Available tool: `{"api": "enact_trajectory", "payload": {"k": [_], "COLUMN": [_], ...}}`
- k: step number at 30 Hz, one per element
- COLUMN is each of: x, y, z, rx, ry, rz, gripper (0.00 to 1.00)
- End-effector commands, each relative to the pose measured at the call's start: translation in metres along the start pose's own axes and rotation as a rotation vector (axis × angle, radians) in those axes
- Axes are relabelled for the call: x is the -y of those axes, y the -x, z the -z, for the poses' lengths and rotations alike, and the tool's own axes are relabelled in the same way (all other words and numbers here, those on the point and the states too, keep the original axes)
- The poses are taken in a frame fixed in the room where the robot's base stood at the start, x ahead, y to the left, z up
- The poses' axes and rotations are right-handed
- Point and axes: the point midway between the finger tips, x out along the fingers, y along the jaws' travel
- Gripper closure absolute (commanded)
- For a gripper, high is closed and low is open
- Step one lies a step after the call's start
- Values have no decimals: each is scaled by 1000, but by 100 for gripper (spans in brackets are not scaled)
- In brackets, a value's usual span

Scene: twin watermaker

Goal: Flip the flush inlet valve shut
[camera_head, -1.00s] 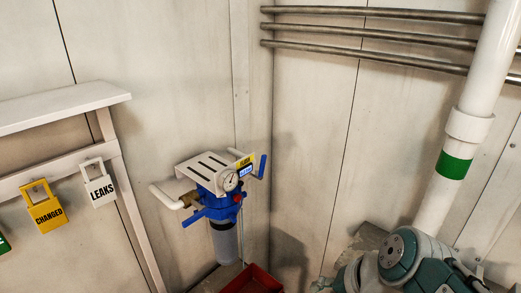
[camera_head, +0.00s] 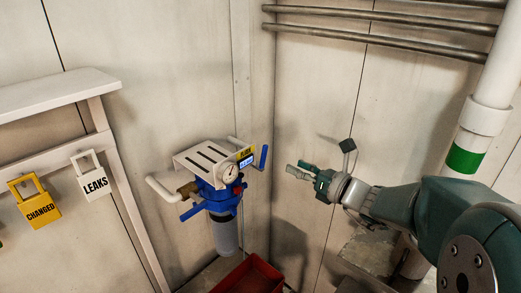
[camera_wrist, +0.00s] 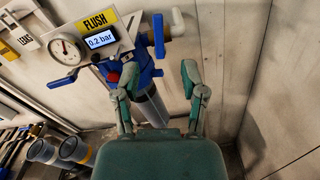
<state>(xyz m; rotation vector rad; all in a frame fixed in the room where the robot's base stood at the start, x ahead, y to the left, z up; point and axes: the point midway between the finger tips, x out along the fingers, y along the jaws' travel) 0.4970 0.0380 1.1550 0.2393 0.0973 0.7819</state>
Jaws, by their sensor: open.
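The flush filter unit has a blue head (camera_head: 216,196), a clear bowl, a round gauge (camera_head: 230,172) and a yellow FLUSH label (camera_wrist: 97,22). One blue lever (camera_head: 264,157) stands upright on its right side; it shows in the wrist view too (camera_wrist: 158,35). Another blue lever (camera_head: 191,212) sticks out at lower left by the brass fitting. No label tells which valve is the inlet. My gripper (camera_head: 300,170) is open and empty, right of the unit and apart from the upright lever. In the wrist view its fingers (camera_wrist: 160,72) spread below that lever.
The display (camera_wrist: 101,40) reads 0.2 bar. A red bin (camera_head: 250,275) stands below the unit. Yellow CHANGED (camera_head: 38,211) and white LEAKS (camera_head: 95,184) tags hang at left. A white pipe (camera_head: 480,130) stands at right. The wall behind my gripper is close.

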Motion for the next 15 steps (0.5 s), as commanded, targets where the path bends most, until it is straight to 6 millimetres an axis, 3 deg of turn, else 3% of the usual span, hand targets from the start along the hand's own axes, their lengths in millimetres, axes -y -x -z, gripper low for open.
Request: {"api": "enact_trajectory", "payload": {"k": [15], "x": [-2], "y": [-84], "z": [1], "rx": [-4], "ry": [3], "rz": [-4], "gripper": [46]}}
